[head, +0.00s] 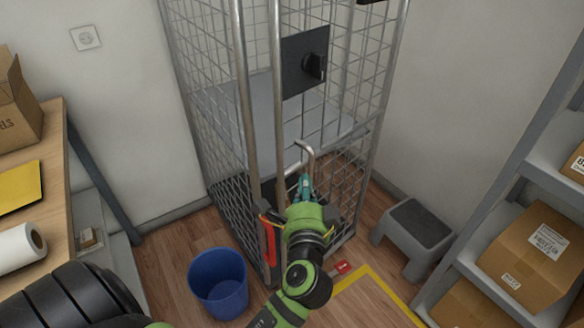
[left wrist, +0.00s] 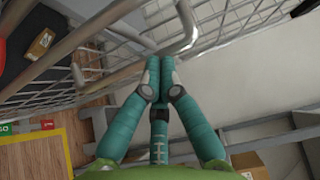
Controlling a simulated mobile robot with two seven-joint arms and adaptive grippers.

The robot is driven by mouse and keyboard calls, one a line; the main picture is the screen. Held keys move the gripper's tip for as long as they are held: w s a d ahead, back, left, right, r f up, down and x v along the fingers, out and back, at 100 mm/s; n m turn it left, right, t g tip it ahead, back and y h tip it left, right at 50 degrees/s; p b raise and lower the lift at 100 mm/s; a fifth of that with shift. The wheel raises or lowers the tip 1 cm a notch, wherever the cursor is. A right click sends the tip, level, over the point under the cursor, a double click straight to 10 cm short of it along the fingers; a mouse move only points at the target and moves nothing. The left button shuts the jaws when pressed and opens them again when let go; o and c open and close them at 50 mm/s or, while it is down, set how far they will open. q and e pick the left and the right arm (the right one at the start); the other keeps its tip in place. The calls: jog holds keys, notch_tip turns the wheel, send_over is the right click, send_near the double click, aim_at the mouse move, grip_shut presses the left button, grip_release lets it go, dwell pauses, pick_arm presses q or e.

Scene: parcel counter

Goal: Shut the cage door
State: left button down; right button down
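The tall wire cage (head: 215,135) stands against the back wall. Its mesh door (head: 335,110) carries a dark latch plate (head: 297,75) with a black knob. Two upright tubes stand side by side at the front, with a narrow gap between them; the door looks slightly ajar, but I cannot tell how far. A bent metal handle (head: 304,147) sticks out below the plate. My left gripper (head: 305,182) is at this handle. In the left wrist view, its teal fingers (left wrist: 160,62) are together and the handle (left wrist: 188,35) runs up to their tips. Any grip on it is hidden.
A blue bin (head: 218,285) stands on the floor left of my arm. A grey step stool (head: 415,233) is right of the cage. A shelf with cartons (head: 530,255) is at the right, a wooden table (head: 58,215) at the left. Yellow tape (head: 385,292) marks the floor.

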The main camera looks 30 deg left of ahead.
pick_arm(q)
jog(key=shift+w+a+f+p, duration=0.1)
jog(key=shift+w+a+p, duration=0.2)
jog(key=shift+a, duration=0.5)
jog(key=shift+w+a+r+p, duration=0.1)
jog(key=shift+w+a, duration=0.25)
jog(key=shift+a, duration=0.4)
jog(key=shift+w+a+f+p, duration=0.1)
jog(key=shift+w+a+p, duration=0.2)
jog(key=shift+a, duration=0.5)
